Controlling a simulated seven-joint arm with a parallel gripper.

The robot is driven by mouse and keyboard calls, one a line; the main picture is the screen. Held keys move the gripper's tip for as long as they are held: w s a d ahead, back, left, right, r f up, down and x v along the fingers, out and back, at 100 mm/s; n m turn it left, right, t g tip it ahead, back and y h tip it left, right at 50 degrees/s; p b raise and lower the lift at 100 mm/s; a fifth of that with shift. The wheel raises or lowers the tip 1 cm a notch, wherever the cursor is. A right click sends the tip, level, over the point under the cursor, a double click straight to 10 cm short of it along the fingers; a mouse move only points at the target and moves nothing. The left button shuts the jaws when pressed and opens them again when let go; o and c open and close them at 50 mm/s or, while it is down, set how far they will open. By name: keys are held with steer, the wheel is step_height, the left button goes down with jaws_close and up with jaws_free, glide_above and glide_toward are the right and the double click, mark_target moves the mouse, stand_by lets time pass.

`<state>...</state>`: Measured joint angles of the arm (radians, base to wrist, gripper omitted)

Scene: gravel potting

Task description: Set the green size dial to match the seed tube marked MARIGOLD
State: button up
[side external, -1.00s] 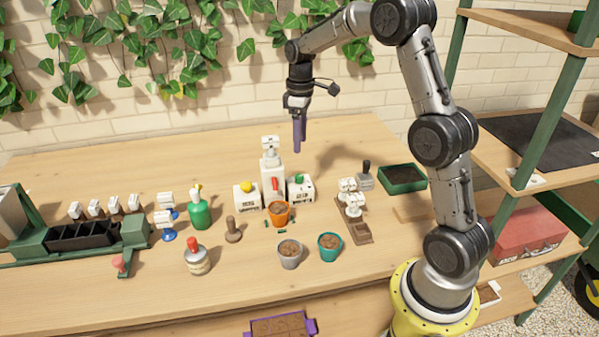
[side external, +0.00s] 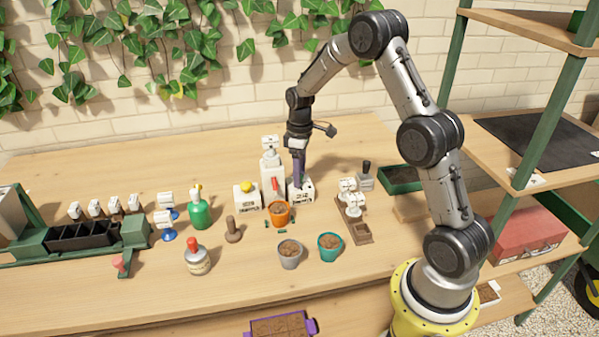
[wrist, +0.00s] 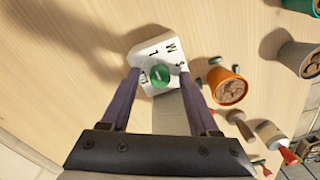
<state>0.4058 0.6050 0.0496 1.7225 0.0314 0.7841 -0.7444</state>
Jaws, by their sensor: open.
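In the side view my gripper (side external: 299,184) reaches down over the white box (side external: 304,195) and hides the dial. Seed tubes with white tags (side external: 350,200) stand in a brown rack (side external: 355,225); I cannot read the tags.
An orange pot (side external: 279,215) stands close in front of the dial box. A white dispenser (side external: 271,165) with a red lever and a yellow-knobbed box (side external: 247,197) stand to its left. Grey (side external: 289,255) and teal (side external: 330,247) pots are nearer. The table behind is clear.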

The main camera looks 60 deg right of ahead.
jaws_close()
steer(key=shift+m, duration=0.3)
steer(key=m, duration=0.3)
steer(key=shift+m, duration=2.5)
jaws_free()
